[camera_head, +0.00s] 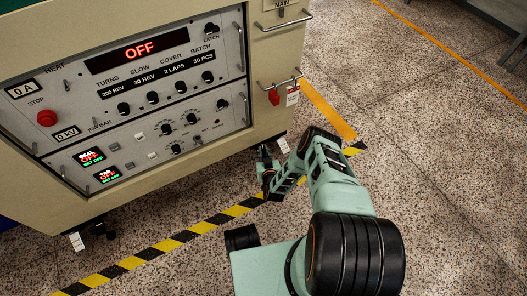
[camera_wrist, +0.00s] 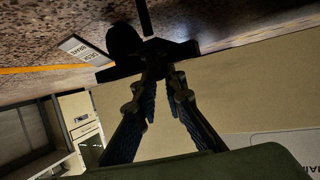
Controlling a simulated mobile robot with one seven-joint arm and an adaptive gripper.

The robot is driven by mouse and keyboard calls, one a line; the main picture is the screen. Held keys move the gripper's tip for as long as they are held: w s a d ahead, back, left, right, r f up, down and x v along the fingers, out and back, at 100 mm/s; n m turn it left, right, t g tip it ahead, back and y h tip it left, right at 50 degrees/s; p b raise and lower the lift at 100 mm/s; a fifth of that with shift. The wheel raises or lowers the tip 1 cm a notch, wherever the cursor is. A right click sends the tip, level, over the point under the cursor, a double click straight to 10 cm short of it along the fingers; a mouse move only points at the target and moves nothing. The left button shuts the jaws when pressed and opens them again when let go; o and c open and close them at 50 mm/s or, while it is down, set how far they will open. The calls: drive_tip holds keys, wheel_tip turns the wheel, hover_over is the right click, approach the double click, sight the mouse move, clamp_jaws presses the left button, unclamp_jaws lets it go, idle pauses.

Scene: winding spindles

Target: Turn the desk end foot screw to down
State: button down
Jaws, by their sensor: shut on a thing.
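My gripper (camera_wrist: 164,78) shows in the wrist view with its two dark fingers closing together at their tips. They are shut on the dark foot screw (camera_wrist: 152,68) under the cabinet, beside a dark round caster-like part (camera_wrist: 122,40). A white tag (camera_wrist: 84,50) with small print hangs next to it; its first word seems to be DESK. In the head view my gripper (camera_head: 265,165) is low at the cabinet's near right corner, and the foot screw is hidden or too dark to make out. The white tag (camera_head: 283,145) shows there too.
The cream cabinet (camera_head: 190,160) carries a grey control panel (camera_head: 205,105) with a red OFF display. A second caster (camera_head: 100,228) and white tag (camera_head: 76,241) are at its left corner. Yellow-black tape (camera_head: 185,236) crosses the speckled floor, which is clear to the right.

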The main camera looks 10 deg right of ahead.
drive_tip(key=shift+a+h, duration=0.1)
drive_tip(key=shift+h, duration=0.2)
drive_tip(key=shift+w+a+m+h, duration=0.1)
drive_tip(key=shift+a+m+h, duration=0.15)
drive_tip(key=shift+m+h, duration=0.9)
drive_tip(key=shift+a+m+g+h, duration=0.1)
drive_tip(key=shift+m+g+h, duration=0.7)
drive_tip(key=shift+m+h, duration=0.7)
drive_tip(key=shift+w+m+g+h, duration=0.1)
drive_tip(key=shift+m+g+h, duration=0.2)
drive_tip(key=shift+m+h, duration=0.2)
drive_tip(key=c, duration=2)
unclamp_jaws()
drive_tip(key=v, duration=1.2)
